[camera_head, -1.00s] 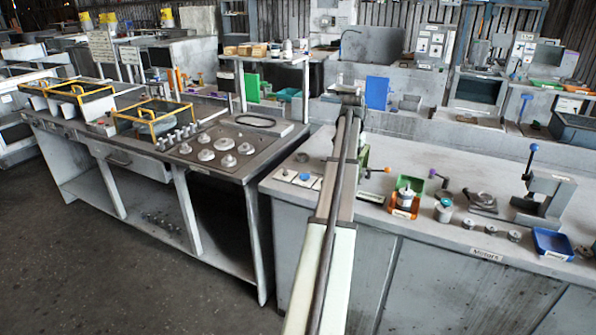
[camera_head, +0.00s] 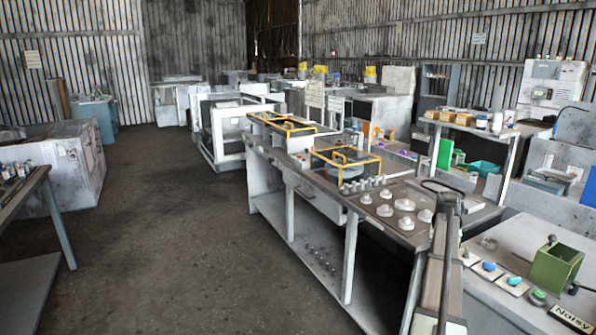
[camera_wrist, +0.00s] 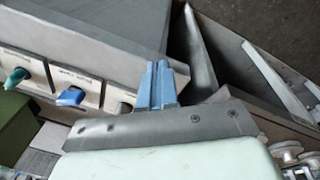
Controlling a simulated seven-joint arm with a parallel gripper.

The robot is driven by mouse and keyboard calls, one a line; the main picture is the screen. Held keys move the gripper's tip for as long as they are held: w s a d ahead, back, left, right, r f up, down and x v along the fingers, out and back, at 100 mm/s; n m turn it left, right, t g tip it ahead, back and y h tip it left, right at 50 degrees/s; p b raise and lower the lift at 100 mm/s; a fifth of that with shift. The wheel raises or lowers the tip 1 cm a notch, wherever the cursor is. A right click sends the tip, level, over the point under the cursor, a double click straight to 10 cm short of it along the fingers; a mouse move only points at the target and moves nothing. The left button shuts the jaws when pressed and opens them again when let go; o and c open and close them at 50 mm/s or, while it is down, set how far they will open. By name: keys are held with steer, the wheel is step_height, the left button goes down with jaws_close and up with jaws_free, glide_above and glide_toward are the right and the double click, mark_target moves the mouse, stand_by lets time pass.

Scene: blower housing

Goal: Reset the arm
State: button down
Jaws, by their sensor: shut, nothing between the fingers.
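My gripper (camera_wrist: 160,86) shows in the wrist view as two blue-grey fingers pressed together, shut and empty. It is above a bench edge beside a row of labelled panels with a green knob (camera_wrist: 17,76) and a blue knob (camera_wrist: 71,97). A third knob is partly hidden by my wrist. In the head view my arm reaches up from the bottom right over the gap side of the bench, and its fingers cannot be made out.
Round white parts (camera_head: 404,205) and yellow-framed trays (camera_head: 346,160) fill the middle bench. A shelf rack (camera_head: 473,128) stands behind. The floor (camera_head: 165,240) at left is clear.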

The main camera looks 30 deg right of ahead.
steer(key=w+a+f+n, duration=0.4)
steer(key=w+a+f, duration=0.7)
steer(key=a+f, duration=0.4)
steer(key=s+a+f+n+g+y, duration=0.1)
steer(key=a+f, duration=0.7)
steer(key=a, duration=0.2)
steer(key=s+a+f+n, duration=0.1)
steer(key=a+f, duration=0.6)
steer(key=a, duration=0.3)
steer(key=s+a+f+n+g+y, duration=0.1)
steer(key=s+a+f, duration=0.25)
steer(key=a, duration=0.25)
steer(key=s+a+f+n+g, duration=0.1)
steer(key=s+a+f, duration=0.2)
steer(key=a+f, duration=0.25)
steer(key=s+a+f+n+g, duration=0.1)
steer(key=s+a+f, duration=0.4)
steer(key=s+a, duration=0.5)
steer(key=s+a+f+n+g, duration=0.2)
steer(key=s+a+f, duration=0.3)
steer(key=s+a, duration=0.5)
steer(key=s, duration=0.7)
steer(key=shift+s+f, duration=0.15)
steer(key=shift+s, duration=0.15)
steer(key=c, duration=1.8)
jaws_free()
steer(key=shift+a, duration=0.1)
